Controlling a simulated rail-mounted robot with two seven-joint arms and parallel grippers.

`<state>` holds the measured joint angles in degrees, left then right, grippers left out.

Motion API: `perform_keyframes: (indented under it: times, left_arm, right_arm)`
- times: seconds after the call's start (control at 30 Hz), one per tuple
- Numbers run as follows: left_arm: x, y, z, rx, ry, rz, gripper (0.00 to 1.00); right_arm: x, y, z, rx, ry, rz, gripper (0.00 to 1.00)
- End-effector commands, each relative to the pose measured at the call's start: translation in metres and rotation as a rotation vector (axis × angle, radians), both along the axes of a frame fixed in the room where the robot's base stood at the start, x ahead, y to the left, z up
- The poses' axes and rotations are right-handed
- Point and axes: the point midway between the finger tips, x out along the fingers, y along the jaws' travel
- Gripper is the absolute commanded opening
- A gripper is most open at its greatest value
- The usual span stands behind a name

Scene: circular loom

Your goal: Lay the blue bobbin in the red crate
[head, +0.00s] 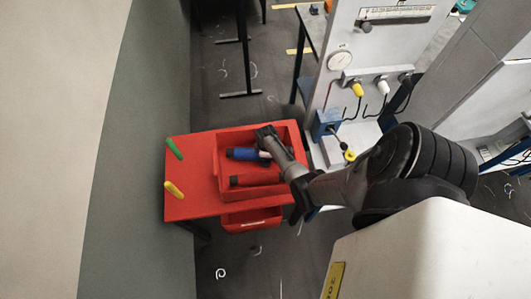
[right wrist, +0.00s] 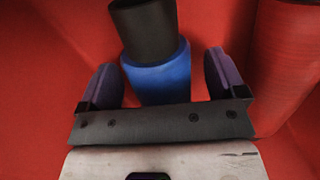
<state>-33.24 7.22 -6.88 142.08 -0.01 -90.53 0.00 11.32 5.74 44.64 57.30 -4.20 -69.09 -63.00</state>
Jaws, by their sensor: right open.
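The blue bobbin (head: 241,153) lies inside the red crate (head: 222,187), near its back part, with its dark end pointing left. In the right wrist view the blue bobbin (right wrist: 160,80) sits between the two purple-padded fingers of my right gripper (right wrist: 163,82). The fingers are open, with a gap on each side of the bobbin. In the head view my right gripper (head: 266,143) reaches down into the crate from the right and hides part of the bobbin. My left gripper is in neither view.
A red bobbin (head: 255,180) lies in the crate beside the blue one. A green bobbin (head: 174,148) and a yellow bobbin (head: 173,189) lie on the red bench (head: 190,165) left of the crate. The grey machine panel (head: 345,100) stands close behind on the right.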

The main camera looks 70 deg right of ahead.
Motion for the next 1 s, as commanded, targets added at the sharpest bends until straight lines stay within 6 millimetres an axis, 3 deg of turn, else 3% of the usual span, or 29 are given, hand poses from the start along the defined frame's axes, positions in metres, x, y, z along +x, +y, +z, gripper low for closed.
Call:
perform_keyframes:
  times: [0.03, 0.17, 0.33, 0.7, 1.0]
  left_arm:
    - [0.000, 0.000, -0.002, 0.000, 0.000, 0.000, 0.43]
    - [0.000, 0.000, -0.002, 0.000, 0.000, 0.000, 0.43]
    - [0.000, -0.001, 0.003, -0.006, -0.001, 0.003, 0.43]
    - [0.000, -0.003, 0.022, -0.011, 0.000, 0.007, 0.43]
    - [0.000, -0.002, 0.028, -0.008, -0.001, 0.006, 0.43]
  right_arm:
    - [-0.006, 0.006, -0.008, 0.014, 0.005, -0.003, 0.90]
    - [-0.006, 0.006, -0.008, 0.015, 0.006, -0.004, 0.90]
    - [-0.006, 0.005, 0.003, 0.013, 0.007, -0.004, 0.90]
    - [0.000, 0.000, 0.078, 0.001, -0.002, -0.001, 0.90]
    - [0.002, -0.003, 0.124, -0.003, -0.003, 0.000, 0.90]
